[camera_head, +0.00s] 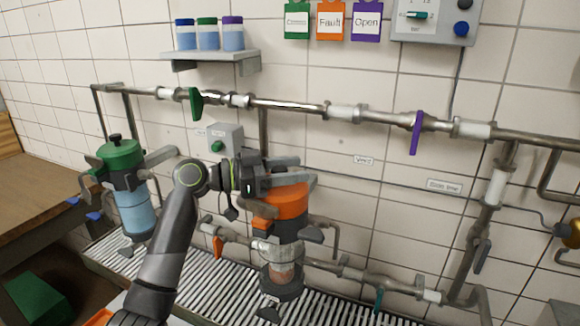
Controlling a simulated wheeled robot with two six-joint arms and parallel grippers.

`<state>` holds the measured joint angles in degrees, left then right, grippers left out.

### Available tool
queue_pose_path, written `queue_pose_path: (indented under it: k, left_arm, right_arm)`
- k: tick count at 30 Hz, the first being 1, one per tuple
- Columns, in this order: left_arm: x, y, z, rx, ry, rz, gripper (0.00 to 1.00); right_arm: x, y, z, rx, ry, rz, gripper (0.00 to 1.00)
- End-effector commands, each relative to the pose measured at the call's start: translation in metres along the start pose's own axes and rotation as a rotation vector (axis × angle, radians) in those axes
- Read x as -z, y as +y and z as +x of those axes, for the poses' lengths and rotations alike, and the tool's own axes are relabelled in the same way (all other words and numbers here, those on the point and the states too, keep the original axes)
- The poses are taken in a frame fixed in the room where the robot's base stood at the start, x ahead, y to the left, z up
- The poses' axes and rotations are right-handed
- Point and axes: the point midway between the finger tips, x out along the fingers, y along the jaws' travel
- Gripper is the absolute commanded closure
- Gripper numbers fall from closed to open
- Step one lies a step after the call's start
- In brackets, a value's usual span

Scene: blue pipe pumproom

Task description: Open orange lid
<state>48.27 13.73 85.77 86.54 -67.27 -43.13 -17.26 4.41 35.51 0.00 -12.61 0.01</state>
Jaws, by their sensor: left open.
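The orange lid (287,203) sits on top of a dark-bodied canister with a clear lower section (281,272), in the middle of the view. The lid looks seated on the canister. My left gripper (290,170) is open at the top of the lid, with its fingers pointing right. The fingers partly hide the lid's top, and I cannot tell whether they touch it. My right gripper is out of view.
A similar canister with a green lid (120,153) stands at left. Pipes with a green handle (195,103) and a purple handle (416,132) run along the tiled wall. A shelf (210,56) holds jars. A ribbed grate (215,276) lies below.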

Motion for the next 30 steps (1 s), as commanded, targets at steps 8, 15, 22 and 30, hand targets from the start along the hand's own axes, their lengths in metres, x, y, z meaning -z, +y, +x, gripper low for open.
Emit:
queue_pose_path:
  k: [8, 15, 22, 30]
  left_arm:
    - [0.0, -0.0001, -0.0003, 0.0, 0.0, 0.0, 0.62]
    - [0.0, -0.0002, -0.0004, 0.0, 0.0, 0.0, 0.93]
    - [0.0005, -0.0004, -0.0004, 0.0, -0.001, -0.002, 1.0]
    - [0.0065, -0.0051, 0.0032, 0.0, -0.043, -0.059, 1.0]
  right_arm:
    - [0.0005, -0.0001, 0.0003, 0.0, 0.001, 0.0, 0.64]
    - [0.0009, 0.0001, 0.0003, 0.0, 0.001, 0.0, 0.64]
    - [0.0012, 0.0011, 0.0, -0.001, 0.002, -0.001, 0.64]
    - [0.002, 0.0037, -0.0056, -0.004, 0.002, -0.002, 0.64]
